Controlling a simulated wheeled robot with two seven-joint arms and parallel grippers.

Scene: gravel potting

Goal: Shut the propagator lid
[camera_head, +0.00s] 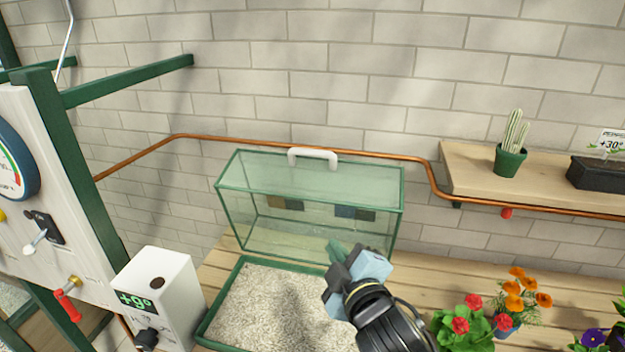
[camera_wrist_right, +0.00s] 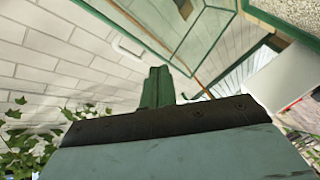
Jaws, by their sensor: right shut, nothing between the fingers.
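The propagator lid (camera_head: 310,175) is a clear, box-shaped cover with a green frame and a white handle (camera_head: 313,157) on its top edge. It stands raised behind a green-rimmed tray (camera_head: 203,330) of pale gravel, so it is open. My right gripper (camera_head: 340,255) is in front of the lid's lower right part, above the tray's right side. It is shut and empty; I cannot tell whether it touches the lid. The right wrist view shows its green fingers (camera_wrist_right: 158,78) together, with the lid's frame (camera_wrist_right: 190,35) beyond. My left gripper is not in view.
A white box (camera_head: 165,290) with a display stands left of the tray. Flowers (camera_head: 470,325) stand at the lower right. A shelf (camera_head: 470,165) with a cactus and a copper pipe (camera_head: 250,141) run along the brick wall. Bare bench planks (camera_head: 430,275) lie right of the lid.

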